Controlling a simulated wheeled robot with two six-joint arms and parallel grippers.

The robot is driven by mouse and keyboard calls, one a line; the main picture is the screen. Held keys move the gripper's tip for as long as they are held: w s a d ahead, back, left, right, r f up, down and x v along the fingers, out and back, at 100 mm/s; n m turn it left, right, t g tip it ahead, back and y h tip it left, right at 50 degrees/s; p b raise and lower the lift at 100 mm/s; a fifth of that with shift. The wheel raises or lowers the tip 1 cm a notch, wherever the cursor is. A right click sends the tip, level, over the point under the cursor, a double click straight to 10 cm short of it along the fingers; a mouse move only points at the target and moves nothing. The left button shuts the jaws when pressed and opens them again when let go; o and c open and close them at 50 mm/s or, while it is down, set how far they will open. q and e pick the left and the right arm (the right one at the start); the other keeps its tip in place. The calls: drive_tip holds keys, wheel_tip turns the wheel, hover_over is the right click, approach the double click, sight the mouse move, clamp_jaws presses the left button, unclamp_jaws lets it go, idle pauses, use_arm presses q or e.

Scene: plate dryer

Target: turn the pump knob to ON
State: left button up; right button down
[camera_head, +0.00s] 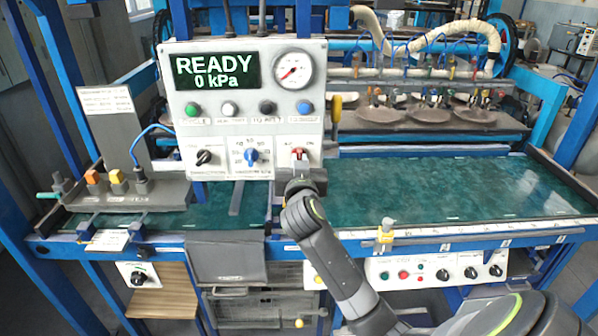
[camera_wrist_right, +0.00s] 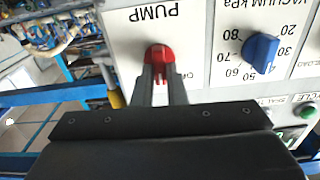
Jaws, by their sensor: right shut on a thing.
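The red pump knob (camera_head: 299,154) is at the lower right of the white control panel (camera_head: 245,60), under a small label whose right end reads ON. In the right wrist view the red knob (camera_wrist_right: 159,57) sits below the upside-down word PUMP. My right gripper (camera_wrist_right: 161,75) has its two dark fingers closed around the knob's sides. In the head view this gripper (camera_head: 300,172) reaches up to the panel from below and partly hides the knob. The knob's exact pointing direction is hard to tell. The panel display reads READY, 0 kPa. My left gripper is not in view.
A blue vacuum dial (camera_head: 251,156) and a black knob (camera_head: 204,157) are left of the pump knob. Several buttons and a pressure gauge (camera_head: 293,69) are above. A yellow-handled lever (camera_head: 336,107) stands close to the panel's right edge. The green bed (camera_head: 450,185) at right is clear.

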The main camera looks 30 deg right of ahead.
drive_tip(key=shift+d+m+b, duration=0.1)
drive_tip(key=shift+m+b, duration=2.1)
drive_tip(key=shift+m, duration=2)
drive_tip(key=c, duration=1.7)
unclamp_jaws()
drive_tip(key=shift+o, duration=1.2)
drive_tip(key=shift+w+f, duration=0.15)
